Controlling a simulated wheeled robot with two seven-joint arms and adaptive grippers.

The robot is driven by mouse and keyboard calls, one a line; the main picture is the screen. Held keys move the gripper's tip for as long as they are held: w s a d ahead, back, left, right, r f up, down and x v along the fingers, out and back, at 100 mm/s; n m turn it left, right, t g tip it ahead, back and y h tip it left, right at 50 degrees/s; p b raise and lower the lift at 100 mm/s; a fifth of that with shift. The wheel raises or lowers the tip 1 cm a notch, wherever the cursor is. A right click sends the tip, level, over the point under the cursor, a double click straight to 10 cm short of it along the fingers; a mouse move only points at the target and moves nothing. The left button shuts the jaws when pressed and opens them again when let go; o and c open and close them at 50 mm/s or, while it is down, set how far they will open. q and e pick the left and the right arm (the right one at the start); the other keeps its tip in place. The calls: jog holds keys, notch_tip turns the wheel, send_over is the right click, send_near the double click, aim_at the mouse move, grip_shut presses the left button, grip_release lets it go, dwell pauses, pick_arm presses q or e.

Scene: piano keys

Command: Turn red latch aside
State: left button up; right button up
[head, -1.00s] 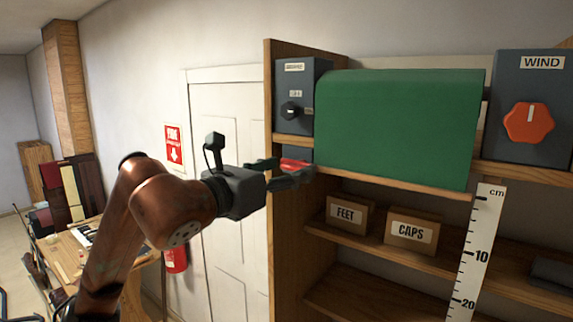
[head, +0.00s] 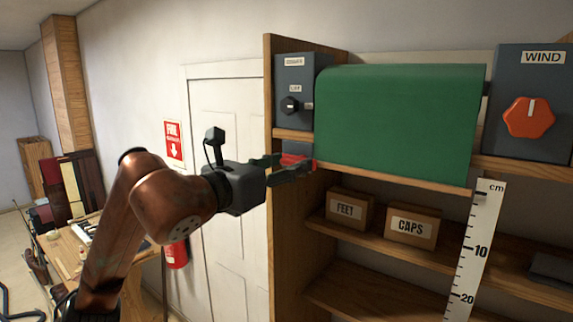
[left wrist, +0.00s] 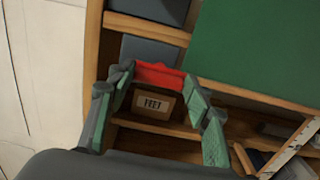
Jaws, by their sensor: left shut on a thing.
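The red latch (head: 314,164) sits low at the left end of the green cover (head: 400,120), by the shelf edge. In the left wrist view the latch (left wrist: 158,74) is a red bar between my left fingertips. My left gripper (head: 300,167) reaches in from the left and is shut on the latch; its fingers hide part of it. In the left wrist view the gripper (left wrist: 160,82) has one finger on each side of the red bar. My right gripper is in neither view.
A dark blue-grey box (head: 298,149) is just behind the fingers. A wooden side panel (head: 283,235) stands close to my gripper.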

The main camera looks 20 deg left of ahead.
pick_arm(q)
jog(key=shift+m, duration=0.3)
jog(key=m, duration=0.3)
jog(key=shift+m+b, duration=0.35)
jog(key=shift+m, duration=0.05)
jog(key=m, duration=0.4)
jog(key=shift+s+d+m, duration=0.1)
jog(key=shift+d+m, duration=0.05)
jog(key=shift+m, duration=0.15)
jog(key=m, duration=0.4)
jog(key=shift+d+f+m+p, duration=0.15)
jog(key=shift+m+p, duration=0.25)
jog(key=shift+m, duration=2)
jog(key=shift+f, duration=0.1)
jog(key=o, duration=1.2)
jog(key=shift+c, duration=0.2)
